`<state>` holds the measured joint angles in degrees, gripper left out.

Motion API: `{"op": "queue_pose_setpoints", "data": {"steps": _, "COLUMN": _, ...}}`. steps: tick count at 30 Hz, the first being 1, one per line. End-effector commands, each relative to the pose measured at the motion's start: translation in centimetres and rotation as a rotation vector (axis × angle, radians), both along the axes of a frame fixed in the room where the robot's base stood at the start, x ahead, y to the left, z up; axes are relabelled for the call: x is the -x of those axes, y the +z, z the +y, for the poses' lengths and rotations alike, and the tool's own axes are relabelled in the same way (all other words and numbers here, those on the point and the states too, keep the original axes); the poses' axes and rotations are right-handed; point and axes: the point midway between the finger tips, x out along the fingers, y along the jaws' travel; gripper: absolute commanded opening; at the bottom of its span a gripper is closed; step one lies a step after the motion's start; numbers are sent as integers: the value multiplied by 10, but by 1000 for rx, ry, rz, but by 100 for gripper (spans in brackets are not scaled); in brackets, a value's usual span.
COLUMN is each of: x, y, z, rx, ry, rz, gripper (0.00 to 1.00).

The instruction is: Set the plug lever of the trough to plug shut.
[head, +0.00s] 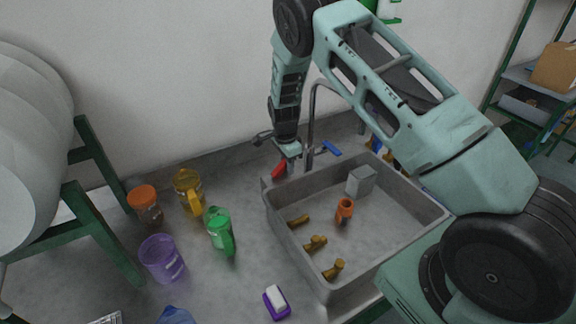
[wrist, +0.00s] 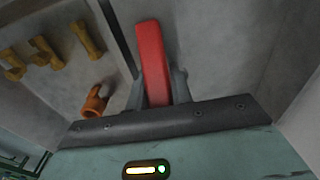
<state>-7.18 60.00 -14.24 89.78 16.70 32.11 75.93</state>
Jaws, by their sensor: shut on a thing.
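The grey trough (head: 276,226) is set in the counter at the right of the head view. A red lever (head: 279,170) sticks out by its back left corner. My gripper (head: 290,158) points down there. In the wrist view the red lever (wrist: 152,60) lies between the fingers (wrist: 158,88) of my gripper, which is shut on it. A blue lever (head: 331,148) is to the right, by the faucet (head: 311,120). The drain plug itself cannot be made out.
Inside the trough are an orange mug (head: 345,209), a grey block (head: 361,180) and several brown pieces (head: 315,243). The faucet rises close beside my arm.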

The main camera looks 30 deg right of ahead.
Motion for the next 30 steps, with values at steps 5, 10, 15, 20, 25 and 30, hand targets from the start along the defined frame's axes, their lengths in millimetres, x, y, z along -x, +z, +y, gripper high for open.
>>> {"op": "queue_pose_setpoints", "data": {"steps": 5, "x": -1, "y": 5, "z": 8, "rx": 114, "ry": 10, "rz": 0, "gripper": 0}}
{"op": "queue_pose_setpoints", "data": {"steps": 10, "x": -1, "y": 10, "z": 14, "rx": 263, "ry": 11, "rz": -1, "gripper": 0}}
{"op": "queue_pose_setpoints", "data": {"steps": 15, "x": -1, "y": 14, "z": 21, "rx": 419, "ry": 10, "rz": -2, "gripper": 0}}
{"op": "queue_pose_setpoints", "data": {"steps": 20, "x": -1, "y": 17, "z": 27, "rx": 553, "ry": 7, "rz": -2, "gripper": 0}}
{"op": "queue_pose_setpoints", "data": {"steps": 25, "x": -1, "y": 20, "z": 33, "rx": 670, "ry": 5, "rz": -3, "gripper": 0}}
{"op": "queue_pose_setpoints", "data": {"steps": 30, "x": -1, "y": 23, "z": 38, "rx": 754, "ry": 3, "rz": -2, "gripper": 0}}
